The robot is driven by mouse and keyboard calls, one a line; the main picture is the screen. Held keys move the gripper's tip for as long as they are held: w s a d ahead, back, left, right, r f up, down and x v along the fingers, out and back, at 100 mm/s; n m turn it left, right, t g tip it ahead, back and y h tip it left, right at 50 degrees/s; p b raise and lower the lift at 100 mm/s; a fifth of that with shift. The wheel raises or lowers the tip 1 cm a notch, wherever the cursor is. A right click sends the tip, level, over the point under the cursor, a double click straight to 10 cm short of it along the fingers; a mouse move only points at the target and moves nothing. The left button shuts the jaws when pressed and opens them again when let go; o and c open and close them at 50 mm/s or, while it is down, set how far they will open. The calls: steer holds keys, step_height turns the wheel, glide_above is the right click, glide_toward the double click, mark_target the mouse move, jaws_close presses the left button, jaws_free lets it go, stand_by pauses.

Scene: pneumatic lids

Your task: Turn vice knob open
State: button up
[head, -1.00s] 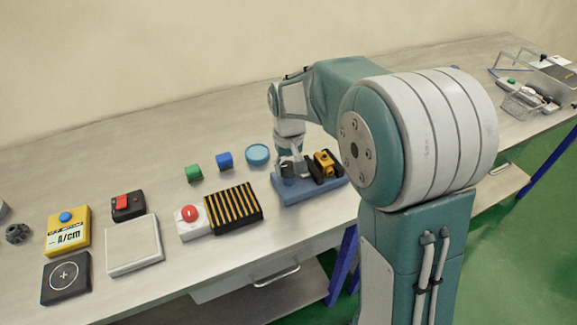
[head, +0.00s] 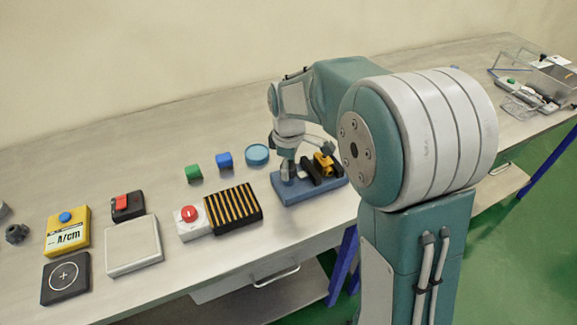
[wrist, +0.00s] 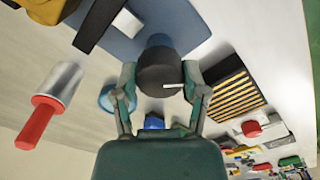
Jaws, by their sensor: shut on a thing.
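The vice sits on a blue base (head: 292,193) on the bench in the head view, with a dark jaw and a yellow part (head: 323,163) at its right. In the wrist view its round black knob (wrist: 158,62) has a short white mark on its near face. My gripper (wrist: 160,78) has one finger on each side of the knob and is shut on it. In the head view my gripper (head: 288,168) comes down from above over the left part of the base and mostly hides the knob.
A blue disc (head: 257,154), a blue block (head: 224,161) and a green block (head: 194,174) lie left of the vice. A striped black box (head: 234,208) and a red button (head: 189,214) stand nearer. The wrist view shows a red-ended metal cylinder (wrist: 38,122) at left.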

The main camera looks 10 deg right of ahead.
steer(key=n, duration=0.4)
steer(key=shift+w, duration=0.1)
steer(key=shift+n, duration=2.1)
steer(key=o, duration=1.1)
steer(key=shift+a, duration=0.15)
steer(key=shift+o, duration=0.2)
step_height(320, 180, up, 12)
steer(key=shift+f, duration=0.1)
